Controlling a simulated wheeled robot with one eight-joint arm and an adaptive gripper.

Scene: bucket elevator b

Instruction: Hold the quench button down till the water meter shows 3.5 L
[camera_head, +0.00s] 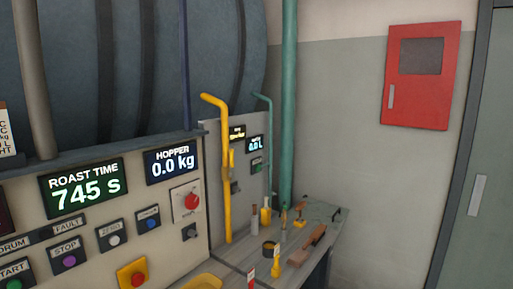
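A small display (256,143) with pale blue digits ending in "L" sits on the far grey panel, beside the teal pipe; it looks like 0.0 L, but the digits are too small to be sure. I cannot read a quench label on any button. On the near panel a blue button (149,222) has an unreadable label, and a red button (138,279) sits on a yellow box. My gripper is not in view.
The near panel has a ROAST TIME display (84,188) at 745 s and a HOPPER display (170,165) at 0.0 kg. A yellow lever (226,190) stands before the far panel. Several tools lie on a bench (322,250). A red cabinet (421,76) hangs right.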

